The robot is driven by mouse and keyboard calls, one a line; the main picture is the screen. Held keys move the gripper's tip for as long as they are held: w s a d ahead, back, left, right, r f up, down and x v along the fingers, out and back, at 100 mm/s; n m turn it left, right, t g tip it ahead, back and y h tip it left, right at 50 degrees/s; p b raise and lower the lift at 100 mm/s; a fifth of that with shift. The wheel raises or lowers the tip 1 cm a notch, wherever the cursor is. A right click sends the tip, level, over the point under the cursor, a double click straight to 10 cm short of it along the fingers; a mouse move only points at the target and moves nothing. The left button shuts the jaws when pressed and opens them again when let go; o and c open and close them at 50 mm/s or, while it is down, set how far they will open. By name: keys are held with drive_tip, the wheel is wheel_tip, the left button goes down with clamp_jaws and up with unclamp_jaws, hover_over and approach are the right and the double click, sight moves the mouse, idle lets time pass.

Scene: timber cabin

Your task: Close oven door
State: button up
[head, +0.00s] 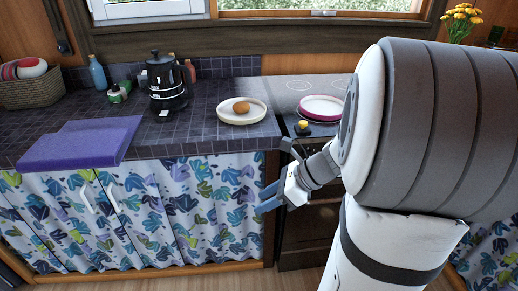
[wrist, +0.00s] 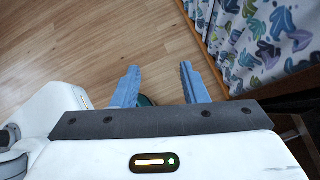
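The oven (head: 303,238) is a dark unit under the stovetop, right of the patterned curtains, in the head view. The part of its front that I can see looks upright. My arm hides much of it, so I cannot tell whether the door is fully shut. My gripper (head: 268,198) is in front of the counter, near the oven's left edge, with its blue fingers toward the left. In the wrist view my gripper (wrist: 158,85) has its two blue fingers apart, with nothing held between them. The oven door is not clearly visible there.
The stovetop (head: 290,87) holds a pink-rimmed plate (head: 321,108). On the counter are a plate (head: 232,116) with a brown round item, a black kettle (head: 168,85), a purple cloth (head: 80,143) and a basket (head: 32,90). Patterned curtains (head: 215,205) hang below. Wooden floor (wrist: 90,45) looks clear.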

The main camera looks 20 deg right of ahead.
drive_tip(key=w+d+f+m+t+b, duration=0.3)
drive_tip(key=d+f+m+b, duration=0.1)
drive_tip(key=d+f+m, duration=0.15)
drive_tip(key=w+d+f+m+t+b, duration=0.25)
drive_tip(key=d+f+m+b, duration=0.2)
drive_tip(key=f+m, duration=0.25)
drive_tip(key=m+t+h+b, duration=0.6)
drive_tip(key=m+t+b, duration=0.15)
drive_tip(key=m, duration=0.75)
approach(324, 200)
drive_tip(key=w+f, duration=0.1)
drive_tip(key=w, duration=0.2)
drive_tip(key=w+b, duration=0.1)
drive_tip(key=w, duration=0.1)
drive_tip(key=w+b, duration=0.1)
drive_tip(key=w, duration=0.2)
drive_tip(key=w+a+b, duration=0.1)
drive_tip(key=w, duration=0.1)
drive_tip(key=shift+w+f, duration=0.2)
drive_tip(key=shift+f, duration=0.15)
clamp_jaws()
